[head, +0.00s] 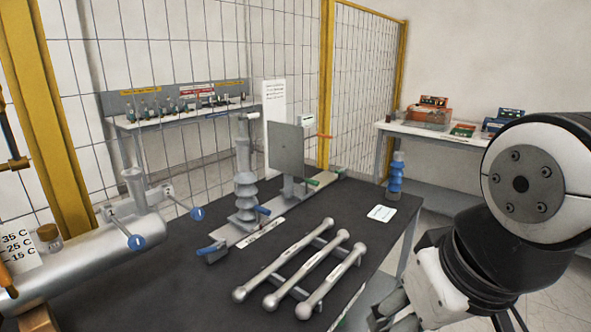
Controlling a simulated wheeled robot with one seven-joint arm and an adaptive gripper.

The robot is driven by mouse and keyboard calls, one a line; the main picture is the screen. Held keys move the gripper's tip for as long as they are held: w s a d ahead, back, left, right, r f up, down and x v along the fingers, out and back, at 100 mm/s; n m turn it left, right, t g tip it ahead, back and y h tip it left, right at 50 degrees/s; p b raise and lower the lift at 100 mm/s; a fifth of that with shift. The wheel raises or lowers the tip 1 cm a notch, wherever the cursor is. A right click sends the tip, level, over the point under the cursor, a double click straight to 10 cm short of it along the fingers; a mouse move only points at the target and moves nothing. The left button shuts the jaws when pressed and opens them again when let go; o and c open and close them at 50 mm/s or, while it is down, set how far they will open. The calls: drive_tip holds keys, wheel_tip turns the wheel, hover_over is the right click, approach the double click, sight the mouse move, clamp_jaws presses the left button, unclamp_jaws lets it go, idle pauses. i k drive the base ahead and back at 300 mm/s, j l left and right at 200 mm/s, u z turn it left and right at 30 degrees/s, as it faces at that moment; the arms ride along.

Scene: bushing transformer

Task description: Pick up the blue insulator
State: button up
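The blue insulator (395,178) stands upright on the dark table (200,290), near its far right corner. My gripper (386,312) is at the bottom of the picture, right of the table's front part. It is well nearer to me than the insulator and apart from it. Its fingers are partly cut off by the lower edge, so their opening does not show clearly. Nothing is seen held in the visible part.
Several grey metal rods (317,277) lie on a rack at the table's front. A grey ribbed insulator (244,180) and a grey square plate (286,149) stand behind. A silver cylinder (90,258) with blue-ended handles is at left. Yellow-framed mesh fencing (364,90) rises behind the table.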

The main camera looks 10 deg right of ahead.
sight(397, 164)
drive_tip(key=z, duration=0.7)
drive_tip(key=i+l, duration=0.1)
drive_tip(key=i, duration=0.4)
drive_tip(key=i+l+u, duration=0.1)
drive_tip(key=i, duration=0.4)
drive_tip(key=i+l, duration=0.15)
drive_tip(key=i, duration=0.35)
drive_tip(key=i+l+u, duration=0.1)
drive_tip(key=i, duration=0.35)
